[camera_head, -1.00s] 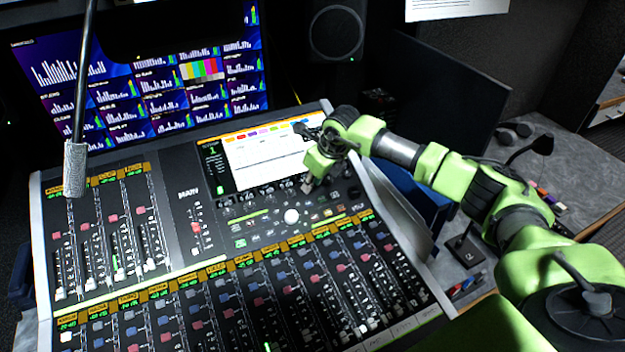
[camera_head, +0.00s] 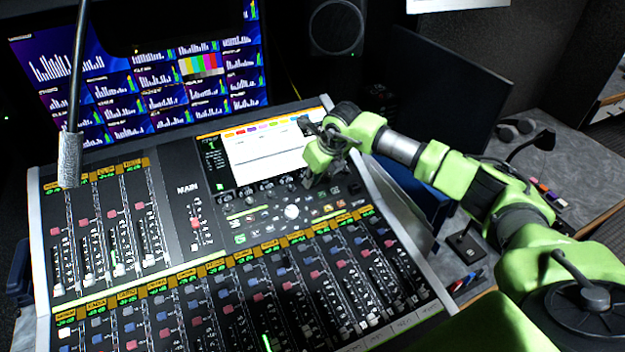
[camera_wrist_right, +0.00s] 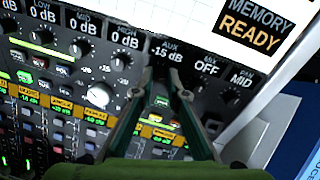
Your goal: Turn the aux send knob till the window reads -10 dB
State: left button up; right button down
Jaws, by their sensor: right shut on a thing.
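The aux window (camera_wrist_right: 168,48) on the mixing console reads -15 dB in the right wrist view. The aux send knob (camera_wrist_right: 162,72) is the dark knob just below that window, mostly hidden between my fingers. My right gripper (camera_wrist_right: 163,77) is shut on the knob, with a fingertip on either side of it. In the head view my right gripper (camera_head: 311,184) reaches down to the knob row under the console's screen, and the knob itself is too small to make out. My left gripper is not in view.
Other knobs stand close in the same row, with windows reading OFF (camera_wrist_right: 207,66) and MID (camera_wrist_right: 241,78) to the right. The console screen (camera_head: 265,155) rises behind. A microphone (camera_head: 69,160) hangs at left.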

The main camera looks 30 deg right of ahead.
jog(key=m+b, duration=0.1)
jog(key=m, duration=0.1)
jog(key=shift+f+m+b, duration=0.1)
jog(key=shift+m+b, duration=0.65)
jog(key=shift+m, duration=0.35)
jog(key=c, duration=2.3)
grip_release()
jog(key=v, duration=1.2)
jog(key=shift+s, duration=0.25)
